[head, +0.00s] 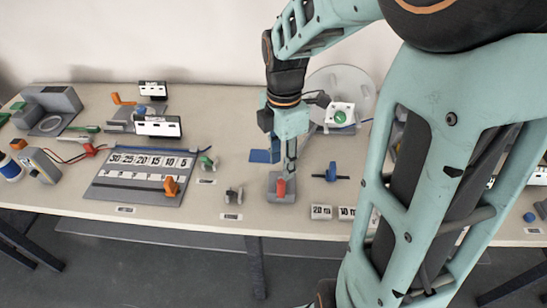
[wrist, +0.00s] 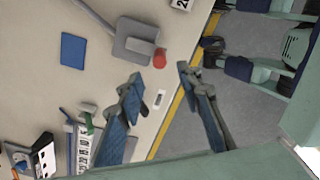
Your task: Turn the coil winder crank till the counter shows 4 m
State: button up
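A large pale disc (head: 350,82) stands at the back of the bench, behind my arm, and may be the coil winder. A white plate with a green knob (head: 340,117) sits in front of it. I cannot make out the crank for certain, nor any counter reading. In the wrist view my gripper (wrist: 160,76) is open, with its two fingers apart and nothing between them. It is above the bench front, near a grey plate (wrist: 128,45) with a red cylinder (wrist: 160,58). In the head view my arm's end hangs left of the disc. The winder is out of the wrist view.
The red cylinder also shows in the head view (head: 281,187). A blue pad (wrist: 73,50) lies behind the grey plate. A numbered board (head: 120,187) with an orange piece (head: 171,186) lies left. White number blocks (head: 321,212) stand at the front edge. My arm hides the right side.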

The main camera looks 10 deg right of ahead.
aim_at(281, 186)
notch_tip(281, 186, down, 10)
jog(key=shift+r+b, duration=0.1)
jog(key=shift+b, duration=0.2)
grip_shut()
